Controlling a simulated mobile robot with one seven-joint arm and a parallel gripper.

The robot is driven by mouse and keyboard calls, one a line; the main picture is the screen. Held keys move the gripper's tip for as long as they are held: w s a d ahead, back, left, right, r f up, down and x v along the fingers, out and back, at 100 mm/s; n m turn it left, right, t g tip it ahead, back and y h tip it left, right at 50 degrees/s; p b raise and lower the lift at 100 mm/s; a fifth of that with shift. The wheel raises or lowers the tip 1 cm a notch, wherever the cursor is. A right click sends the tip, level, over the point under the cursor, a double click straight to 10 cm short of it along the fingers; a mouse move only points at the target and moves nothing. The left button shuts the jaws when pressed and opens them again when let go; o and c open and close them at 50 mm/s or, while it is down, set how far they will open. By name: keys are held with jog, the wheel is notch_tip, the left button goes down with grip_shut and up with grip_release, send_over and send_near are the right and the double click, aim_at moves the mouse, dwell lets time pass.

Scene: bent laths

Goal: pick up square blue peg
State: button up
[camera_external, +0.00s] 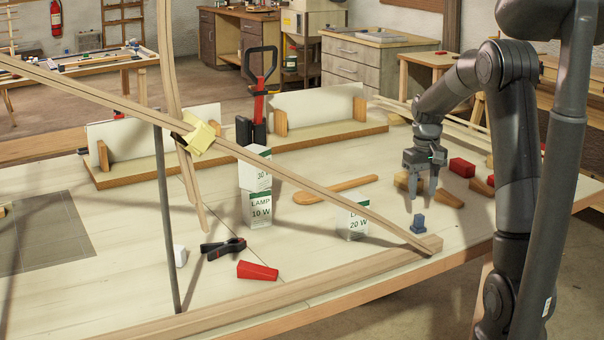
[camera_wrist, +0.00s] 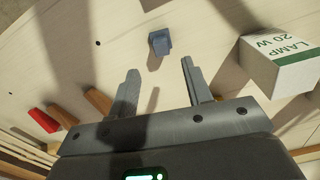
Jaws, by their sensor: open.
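The square blue peg (camera_external: 418,225) stands on the pale table near its right front part. It also shows in the wrist view (camera_wrist: 160,42), beyond my fingertips and roughly centred between them. My gripper (camera_external: 423,196) points down above the peg, with a gap between fingertips and peg. In the wrist view my gripper (camera_wrist: 160,78) has its two fingers spread apart with nothing between them.
A white lamp box (camera_external: 352,222) stands left of the peg, and a wooden lath (camera_external: 330,196) slopes down in front of the box towards the table edge. Wooden pieces (camera_external: 445,196) and a red block (camera_external: 462,167) lie to the right. Stacked lamp boxes (camera_external: 256,208) stand further left.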

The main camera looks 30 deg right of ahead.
aim_at(420, 215)
notch_tip(420, 215, down, 8)
jog(key=shift+a+f, duration=0.1)
jog(key=shift+f, duration=0.15)
grip_shut()
dwell(0.6)
